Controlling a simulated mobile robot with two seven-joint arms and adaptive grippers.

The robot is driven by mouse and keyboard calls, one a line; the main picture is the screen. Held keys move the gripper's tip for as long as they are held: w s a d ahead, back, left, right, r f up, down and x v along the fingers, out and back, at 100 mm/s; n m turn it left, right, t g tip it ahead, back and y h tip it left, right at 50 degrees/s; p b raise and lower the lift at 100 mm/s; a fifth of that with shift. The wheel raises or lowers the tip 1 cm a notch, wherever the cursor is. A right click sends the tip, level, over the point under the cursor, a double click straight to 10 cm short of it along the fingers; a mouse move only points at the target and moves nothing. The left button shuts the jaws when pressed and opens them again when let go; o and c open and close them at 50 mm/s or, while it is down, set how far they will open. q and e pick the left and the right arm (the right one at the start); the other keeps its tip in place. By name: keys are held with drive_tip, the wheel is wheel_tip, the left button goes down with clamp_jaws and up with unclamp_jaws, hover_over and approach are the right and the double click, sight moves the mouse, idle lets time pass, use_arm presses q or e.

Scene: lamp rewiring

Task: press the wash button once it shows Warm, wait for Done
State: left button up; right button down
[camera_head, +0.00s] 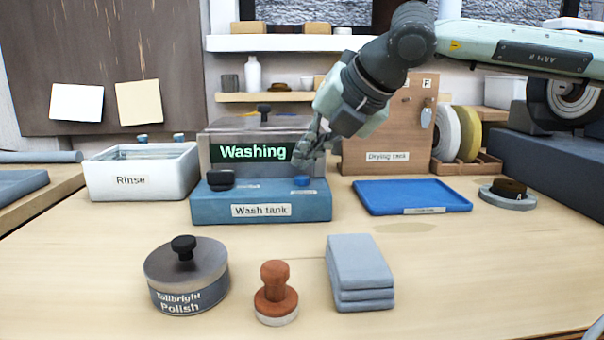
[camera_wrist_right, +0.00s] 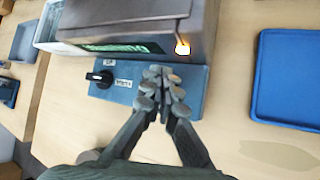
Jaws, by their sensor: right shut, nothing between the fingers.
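The wash tank (camera_head: 225,207) stands in the middle of the table, a blue base with a grey lidded box behind. Its display (camera_head: 252,152) reads "Washing" in green letters. A blue button (camera_head: 301,181) sits on top of the base at its right, and a black knob (camera_head: 220,180) at its left. My right gripper (camera_head: 304,157) is shut and empty, just above the button. In the right wrist view the shut fingers (camera_wrist_right: 160,78) lie over the blue base (camera_wrist_right: 193,78) and hide the button; I cannot tell whether they touch it. My left gripper is not in view.
A white Rinse tub (camera_head: 140,180) stands left of the tank. A blue tray (camera_head: 412,196) and the wooden drying rack (camera_head: 385,130) are to the right. In front are a polish tin (camera_head: 187,275), a wooden-handled stamp (camera_head: 275,293) and folded grey cloths (camera_head: 359,273).

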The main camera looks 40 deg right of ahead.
sight(306, 177)
drive_tip(key=shift+r, duration=0.1)
drive_tip(key=shift+r+p, duration=1.3)
drive_tip(key=shift+r, duration=1.15)
